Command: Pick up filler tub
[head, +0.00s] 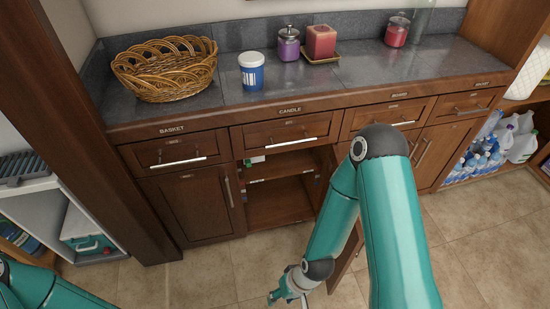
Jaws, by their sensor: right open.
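A blue tub with a white lid (252,74), which looks like the filler tub, stands upright on the dark counter, right of the wicker basket. My right gripper (286,299) is low at the bottom edge of the head view, in front of the open cabinet. It is open, with nothing seen between its fingers, and is far below and apart from the tub. Part of my left arm shows in the bottom left corner; its gripper is out of view.
A wicker basket (166,70), a purple candle jar (288,45), a red candle (321,41) on a small tray and a red jar (396,32) stand on the counter (215,98). The cabinet (280,203) below is open, its door (345,264) swung out beside my right arm.

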